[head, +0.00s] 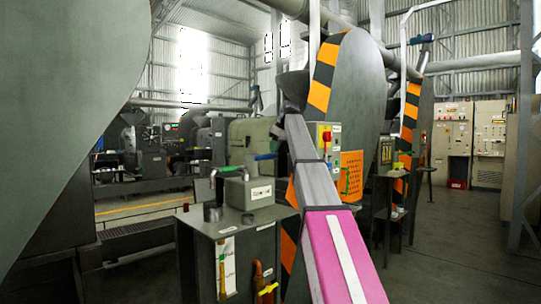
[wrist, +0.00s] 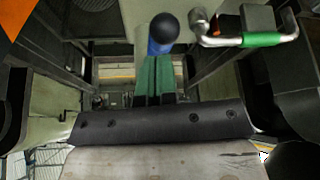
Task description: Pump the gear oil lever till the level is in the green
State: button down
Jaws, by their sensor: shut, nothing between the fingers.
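A grey metal oil tank (head: 235,250) stands left of my arm in the head view. On its top is a small labelled box (head: 250,192) with a bent metal lever that has a green grip (head: 230,168) and a lever with a blue handle (head: 265,157). A sight gauge (head: 227,270) on the front shows amber in its lower part beside a small green mark; the exact level is too small to read. In the wrist view, my gripper (wrist: 157,60) is shut and empty near the blue, black-knobbed lever (wrist: 162,30). The green grip (wrist: 262,40) lies to the right, apart.
A large striped machine guard (head: 350,90) stands behind my arm. A red switch box (head: 326,136) and an orange sign (head: 350,175) are close to the arm. The floor at right (head: 440,250) is clear.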

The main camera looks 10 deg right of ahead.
aim_at(274, 157)
jog(key=shift+w+f, duration=0.1)
jog(key=shift+f, duration=0.1)
jog(key=shift+a+f, duration=0.1)
jog(key=shift+f, duration=2.15)
jog(key=shift+s+d+r, duration=0.3)
jog(key=shift+s+d, duration=0.2)
jog(key=shift+d, duration=0.1)
jog(key=shift+s+d+r, duration=0.25)
jog(key=shift+s+d, duration=0.2)
jog(key=shift+d, duration=0.15)
jog(key=shift+r, duration=0.1)
jog(key=v, duration=1)
jog(key=shift+d+r, duration=0.2)
jog(key=shift+r, duration=0.1)
